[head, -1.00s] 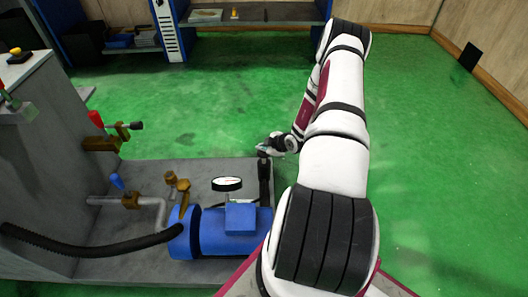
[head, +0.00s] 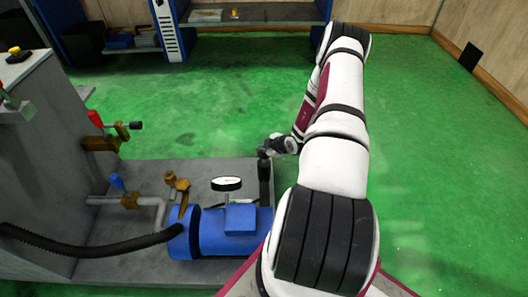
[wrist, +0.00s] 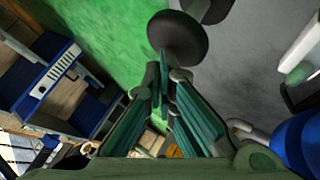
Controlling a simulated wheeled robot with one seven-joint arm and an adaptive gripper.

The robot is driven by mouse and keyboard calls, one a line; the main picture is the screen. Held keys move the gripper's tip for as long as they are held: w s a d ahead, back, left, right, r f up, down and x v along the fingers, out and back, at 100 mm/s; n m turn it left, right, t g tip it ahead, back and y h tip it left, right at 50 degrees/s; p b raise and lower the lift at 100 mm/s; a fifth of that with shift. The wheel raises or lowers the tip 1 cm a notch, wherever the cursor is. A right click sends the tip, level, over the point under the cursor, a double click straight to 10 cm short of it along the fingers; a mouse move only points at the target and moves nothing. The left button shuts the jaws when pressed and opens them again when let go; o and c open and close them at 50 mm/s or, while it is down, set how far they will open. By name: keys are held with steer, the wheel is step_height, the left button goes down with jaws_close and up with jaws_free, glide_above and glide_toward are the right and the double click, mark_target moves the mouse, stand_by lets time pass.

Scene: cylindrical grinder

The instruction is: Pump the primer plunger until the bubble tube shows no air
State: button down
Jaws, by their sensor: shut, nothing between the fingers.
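A dark round knob (wrist: 178,38), which looks like the plunger's head, shows at the top of the wrist view with a dark shaft behind it. In the head view a black upright post (head: 265,182) stands at the right end of the blue pump, beside my wrist. My gripper (wrist: 163,62) is shut and empty, its fingertips close to the knob's edge. I cannot tell whether they touch it. In the head view the fingers are not clear. I cannot make out the bubble tube for certain; a pale piece with a greenish end (wrist: 300,73) shows at the right of the wrist view.
The blue pump (head: 228,235) sits on a grey base with a round white gauge (head: 227,183) above it. Brass valves (head: 172,185), a blue-handled valve (head: 118,184) and a black hose (head: 90,249) are to the left. Green floor beyond the base is open.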

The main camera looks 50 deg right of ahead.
mark_target(263, 153)
steer(key=shift+f+b, duration=0.7)
steer(key=shift+f, duration=0.45)
stand_by(0.9)
steer(key=shift+r, duration=0.1)
steer(key=shift+r+p, duration=1.75)
steer(key=shift+r, duration=0.25)
steer(key=shift+r+p, duration=2)
steer(key=shift+r, duration=0.5)
